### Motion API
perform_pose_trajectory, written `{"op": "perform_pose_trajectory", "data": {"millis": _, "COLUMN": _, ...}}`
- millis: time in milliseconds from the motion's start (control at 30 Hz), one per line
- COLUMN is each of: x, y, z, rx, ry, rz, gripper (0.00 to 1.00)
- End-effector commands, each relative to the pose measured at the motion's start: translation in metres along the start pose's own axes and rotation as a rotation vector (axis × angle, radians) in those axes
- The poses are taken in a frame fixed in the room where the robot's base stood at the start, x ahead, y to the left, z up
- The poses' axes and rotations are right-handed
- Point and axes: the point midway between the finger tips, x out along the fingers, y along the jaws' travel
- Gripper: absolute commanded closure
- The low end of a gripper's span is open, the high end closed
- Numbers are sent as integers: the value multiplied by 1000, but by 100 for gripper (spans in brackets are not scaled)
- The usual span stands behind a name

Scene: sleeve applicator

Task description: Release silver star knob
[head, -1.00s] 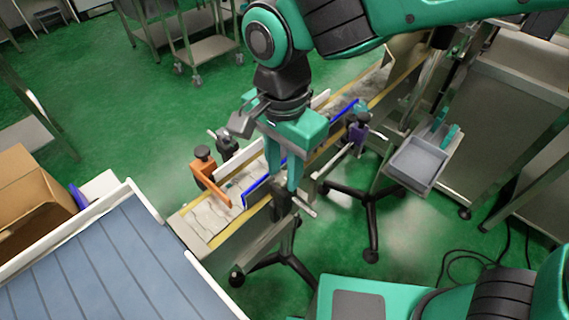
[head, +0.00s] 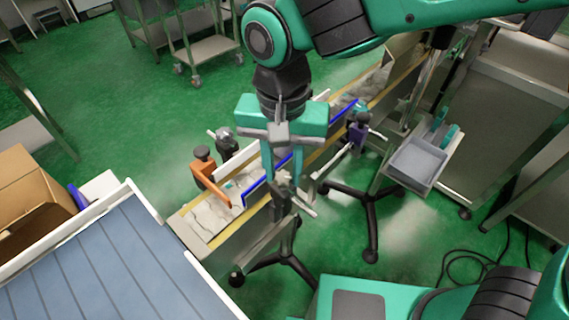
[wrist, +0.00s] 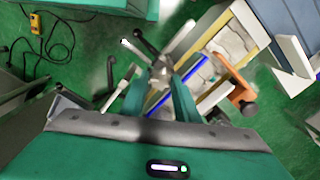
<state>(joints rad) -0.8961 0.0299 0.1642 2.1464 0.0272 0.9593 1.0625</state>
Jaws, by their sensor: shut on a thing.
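The silver star knob (wrist: 159,78) shows between the fingertips in the wrist view, small and partly covered by the fingers. In the head view the knob (head: 284,180) sits on top of a black clamp (head: 281,206) on the near side of the conveyor. My gripper (head: 284,182) points down at it from above, one teal finger on each side. In the wrist view my gripper (wrist: 160,82) is shut on the knob. The exact finger contact is hard to make out.
The conveyor (head: 225,228) has blue and white guide rails. A grey tray (head: 417,163) is at right.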

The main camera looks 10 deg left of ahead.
Motion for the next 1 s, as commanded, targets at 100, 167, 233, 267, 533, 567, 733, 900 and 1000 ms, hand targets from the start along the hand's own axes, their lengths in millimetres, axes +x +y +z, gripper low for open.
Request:
{"op": "perform_pose_trajectory", "data": {"millis": 100, "x": -1, "y": 0, "z": -1, "rx": -107, "ry": 2, "rz": -2, "gripper": 94}}
{"op": "perform_pose_trajectory", "data": {"millis": 167, "x": -1, "y": 0, "z": -1, "rx": -164, "ry": 2, "rz": -2, "gripper": 94}}
{"op": "perform_pose_trajectory", "data": {"millis": 233, "x": -1, "y": 0, "z": -1, "rx": -230, "ry": 2, "rz": -2, "gripper": 94}}
{"op": "perform_pose_trajectory", "data": {"millis": 267, "x": -1, "y": 0, "z": -1, "rx": -258, "ry": 2, "rz": -2, "gripper": 94}}
{"op": "perform_pose_trajectory", "data": {"millis": 533, "x": -1, "y": 0, "z": -1, "rx": -515, "ry": 2, "rz": -1, "gripper": 94}}
{"op": "perform_pose_trajectory", "data": {"millis": 567, "x": -1, "y": 0, "z": -1, "rx": -543, "ry": 2, "rz": -1, "gripper": 94}}
{"op": "perform_pose_trajectory", "data": {"millis": 733, "x": -1, "y": 0, "z": -1, "rx": -704, "ry": 2, "rz": 0, "gripper": 94}}
{"op": "perform_pose_trajectory", "data": {"millis": 900, "x": -1, "y": 0, "z": -1, "rx": -865, "ry": 2, "rz": 0, "gripper": 94}}
{"op": "perform_pose_trajectory", "data": {"millis": 1000, "x": -1, "y": 0, "z": -1, "rx": -959, "ry": 2, "rz": 1, "gripper": 94}}
